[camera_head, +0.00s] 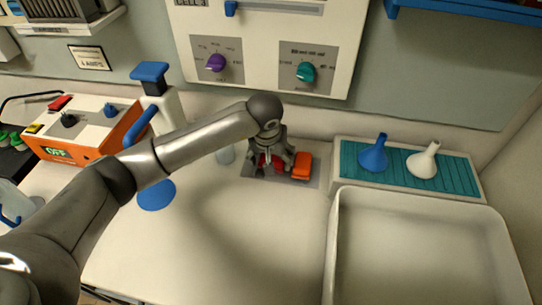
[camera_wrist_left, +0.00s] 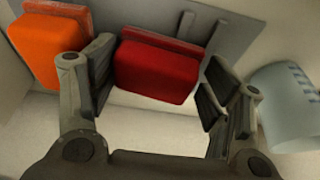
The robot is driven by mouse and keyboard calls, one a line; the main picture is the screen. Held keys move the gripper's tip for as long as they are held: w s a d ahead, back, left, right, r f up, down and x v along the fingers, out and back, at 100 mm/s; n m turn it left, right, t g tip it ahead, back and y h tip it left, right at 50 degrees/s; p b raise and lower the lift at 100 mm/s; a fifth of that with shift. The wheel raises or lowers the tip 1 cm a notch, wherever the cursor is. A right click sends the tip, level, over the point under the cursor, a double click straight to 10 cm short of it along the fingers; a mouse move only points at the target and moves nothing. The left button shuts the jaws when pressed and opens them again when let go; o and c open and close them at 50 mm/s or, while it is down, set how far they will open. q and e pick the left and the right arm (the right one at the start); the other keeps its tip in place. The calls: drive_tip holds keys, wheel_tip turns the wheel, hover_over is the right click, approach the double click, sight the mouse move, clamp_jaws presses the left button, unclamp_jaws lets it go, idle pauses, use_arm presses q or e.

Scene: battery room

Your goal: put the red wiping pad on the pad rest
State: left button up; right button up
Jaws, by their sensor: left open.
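The red wiping pad (camera_wrist_left: 158,68) lies at the grey pad rest (camera_wrist_left: 232,32), in the middle of the left wrist view. In the head view, part of the red pad (camera_head: 265,161) shows beneath my gripper, over the grey rest (camera_head: 249,171). My left gripper (camera_head: 271,160) is open, with its fingers on either side of the red pad; it also shows in the left wrist view (camera_wrist_left: 155,84). Its left finger is in the narrow space between the red pad and an orange pad (camera_wrist_left: 48,48). Whether the fingers touch the red pad I cannot tell. My right gripper is out of view.
The orange pad (camera_head: 302,166) sits on the right part of the rest. A clear beaker (camera_wrist_left: 285,105) stands close to my right finger in the wrist view. A teal rack with blue (camera_head: 374,153) and white (camera_head: 424,161) funnels and a white tray (camera_head: 345,215) are to the right.

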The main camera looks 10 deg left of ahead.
use_arm(q)
drive_tip(key=shift+r, duration=0.45)
drive_tip(key=b+v, duration=0.1)
drive_tip(key=v, duration=1)
drive_tip(key=shift+s+r+b, duration=0.2)
drive_tip(key=shift+b, duration=0.1)
